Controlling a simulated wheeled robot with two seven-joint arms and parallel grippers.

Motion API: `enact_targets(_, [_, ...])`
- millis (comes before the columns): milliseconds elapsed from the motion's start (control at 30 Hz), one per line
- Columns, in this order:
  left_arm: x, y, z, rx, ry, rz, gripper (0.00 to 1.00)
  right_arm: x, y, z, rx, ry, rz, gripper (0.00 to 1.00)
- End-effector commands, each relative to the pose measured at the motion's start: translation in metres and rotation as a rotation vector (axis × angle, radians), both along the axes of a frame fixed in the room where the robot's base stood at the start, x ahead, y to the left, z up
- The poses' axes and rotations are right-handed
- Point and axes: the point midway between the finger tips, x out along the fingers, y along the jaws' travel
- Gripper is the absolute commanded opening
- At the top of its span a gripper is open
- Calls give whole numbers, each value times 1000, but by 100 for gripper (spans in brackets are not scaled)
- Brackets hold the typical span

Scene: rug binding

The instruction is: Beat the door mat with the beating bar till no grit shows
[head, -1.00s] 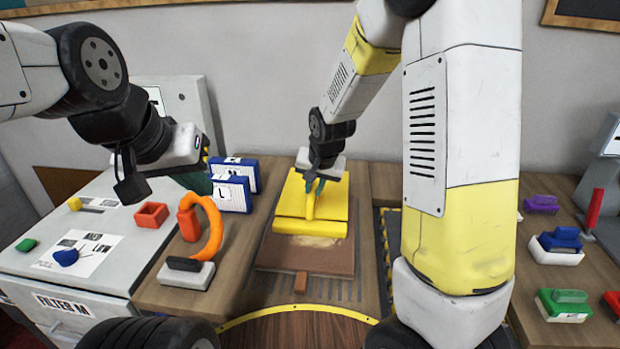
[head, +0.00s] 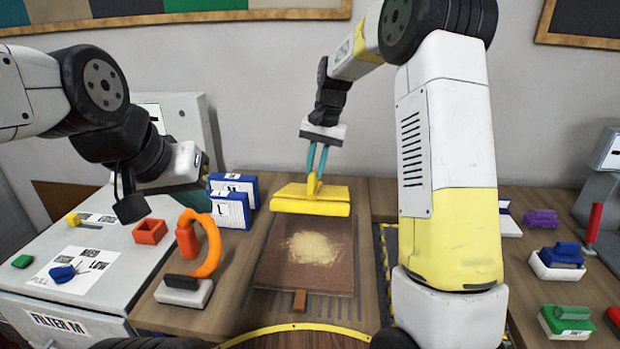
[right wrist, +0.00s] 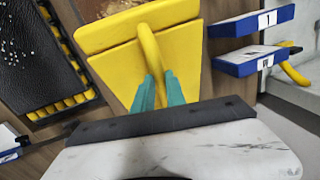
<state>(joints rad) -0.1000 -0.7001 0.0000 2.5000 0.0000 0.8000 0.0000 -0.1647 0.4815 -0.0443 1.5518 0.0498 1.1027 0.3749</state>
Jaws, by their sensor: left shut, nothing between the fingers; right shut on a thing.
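The brown door mat (head: 275,272) lies on the wooden bench, with a pale patch of grit (head: 313,248) on its middle. The yellow beating bar (head: 312,206) is at the mat's far end; whether it touches anything is unclear. My right gripper (head: 315,176) is shut on the bar's upright yellow handle. The right wrist view shows the teal fingers (right wrist: 158,92) on either side of the handle, with the yellow plate (right wrist: 115,72) beyond. My left gripper (head: 203,188) is shut and empty at the left, behind its wrist, away from the mat.
An orange-handled tool (head: 211,245) stands left of the mat, near a red open box (head: 149,232) and blue-and-white label blocks (head: 230,208). A yellow-and-black edged tray (head: 386,262) lies to the right, partly hidden by my arm. Several coloured brushes (head: 565,322) sit farther right.

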Motion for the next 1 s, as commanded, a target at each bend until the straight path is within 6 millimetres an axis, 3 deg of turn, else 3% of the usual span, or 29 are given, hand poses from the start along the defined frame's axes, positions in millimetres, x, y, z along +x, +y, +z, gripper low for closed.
enact_targets(100, [0,0,0,0,0,0,0,14,-3,11,13,47,-2,0])
enact_targets(400, [0,0,0,0,0,0,0,32,-6,25,31,144,-3,0])
enact_targets(1000, [0,0,0,0,0,0,0,39,-8,31,38,173,-4,0])
